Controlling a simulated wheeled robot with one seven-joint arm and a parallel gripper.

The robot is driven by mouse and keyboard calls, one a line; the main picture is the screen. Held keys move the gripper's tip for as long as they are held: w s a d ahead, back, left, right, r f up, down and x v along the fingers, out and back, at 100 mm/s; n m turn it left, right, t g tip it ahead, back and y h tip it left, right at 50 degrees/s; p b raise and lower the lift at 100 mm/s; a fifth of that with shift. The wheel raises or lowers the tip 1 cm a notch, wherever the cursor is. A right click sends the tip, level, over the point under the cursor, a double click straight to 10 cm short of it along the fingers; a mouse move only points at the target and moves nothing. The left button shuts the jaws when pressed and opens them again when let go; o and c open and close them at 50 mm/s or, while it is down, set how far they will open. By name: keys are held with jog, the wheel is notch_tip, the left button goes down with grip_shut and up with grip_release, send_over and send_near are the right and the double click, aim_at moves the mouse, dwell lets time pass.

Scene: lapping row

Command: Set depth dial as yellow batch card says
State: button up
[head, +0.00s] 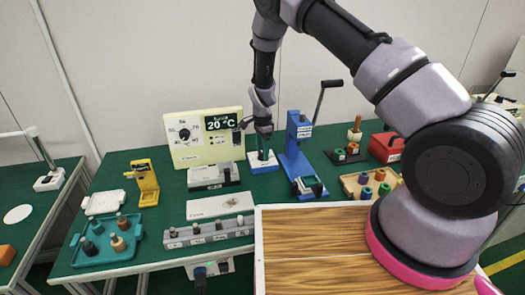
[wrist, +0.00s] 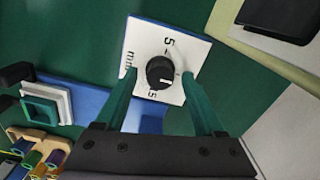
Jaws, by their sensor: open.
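The depth dial is a black round knob (wrist: 159,72) on a white plate (wrist: 146,40) marked with "5", "mm" and another partly hidden number. A white pointer mark on the knob faces toward the right in the wrist view. My gripper (wrist: 158,84) is open, its green fingers on either side of the knob; I cannot tell whether they touch it. In the head view, my gripper (head: 263,154) is over the small blue-and-white dial block (head: 264,167), hiding the knob. I cannot make out a yellow batch card in either view.
A blue lever press (head: 296,150) stands close to the right of the dial block. A cream panel (head: 205,151) with a gauge and a "20 °C" display stands behind left. A grey rack (head: 208,235) and teal tray (head: 105,252) are nearer. A wooden board (head: 315,250) fills the front.

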grip_shut()
jog(key=shift+n, duration=0.3)
jog(key=n, duration=0.3)
jog(key=shift+n, duration=0.3)
jog(key=n, duration=0.4)
jog(key=shift+w+n, duration=0.1)
jog(key=shift+n, duration=0.2)
jog(key=n, duration=0.4)
jog(key=shift+n, duration=2.5)
